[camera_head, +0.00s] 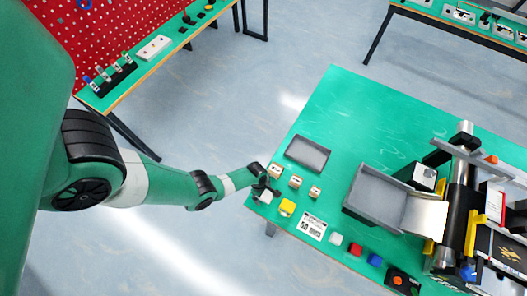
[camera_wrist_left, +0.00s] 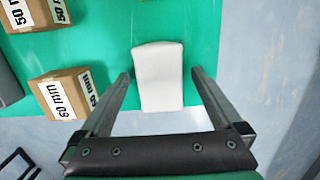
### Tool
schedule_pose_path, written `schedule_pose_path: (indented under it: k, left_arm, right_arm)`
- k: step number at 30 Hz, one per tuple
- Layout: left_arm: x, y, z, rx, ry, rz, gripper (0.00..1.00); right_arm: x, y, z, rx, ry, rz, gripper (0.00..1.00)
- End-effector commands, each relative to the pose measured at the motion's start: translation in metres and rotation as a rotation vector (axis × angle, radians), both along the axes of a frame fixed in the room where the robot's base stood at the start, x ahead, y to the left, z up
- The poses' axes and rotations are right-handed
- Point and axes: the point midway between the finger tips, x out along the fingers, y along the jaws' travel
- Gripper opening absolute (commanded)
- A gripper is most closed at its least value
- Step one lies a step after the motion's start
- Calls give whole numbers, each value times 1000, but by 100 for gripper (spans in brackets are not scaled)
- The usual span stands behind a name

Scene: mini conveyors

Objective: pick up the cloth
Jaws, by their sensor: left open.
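The cloth (camera_wrist_left: 160,75) is a small white folded block on the green table (camera_head: 335,115). In the left wrist view it lies between the two fingers of my left gripper, with gaps on both sides. In the head view the white cloth (camera_head: 266,197) shows at the table's near left corner, partly hidden by the gripper. My left gripper (camera_head: 264,188) is open and over the cloth, its fingers apart from it. My right gripper is in no view.
Small cardboard boxes (camera_wrist_left: 64,94) marked 50 mm stand to the left of the cloth in the wrist view. A yellow block (camera_head: 287,207), a dark grey tray (camera_head: 308,154) and a grey bin (camera_head: 375,196) with a conveyor are further right. The table edge is close by the cloth.

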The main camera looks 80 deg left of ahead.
Motion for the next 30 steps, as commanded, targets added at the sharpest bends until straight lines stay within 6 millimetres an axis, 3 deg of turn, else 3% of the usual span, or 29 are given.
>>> schedule_pose_path:
  k: [5, 19, 30]
  left_arm:
    - [0, 0, 0, 0, 0, 0, 98]
    - [0, 0, 0, 0, 0, 0, 14]
    - [0, 0, 8, 0, 0, 0, 12]
  right_arm:
    - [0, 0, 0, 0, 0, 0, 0]
    - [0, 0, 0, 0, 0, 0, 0]
    - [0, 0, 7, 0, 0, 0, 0]
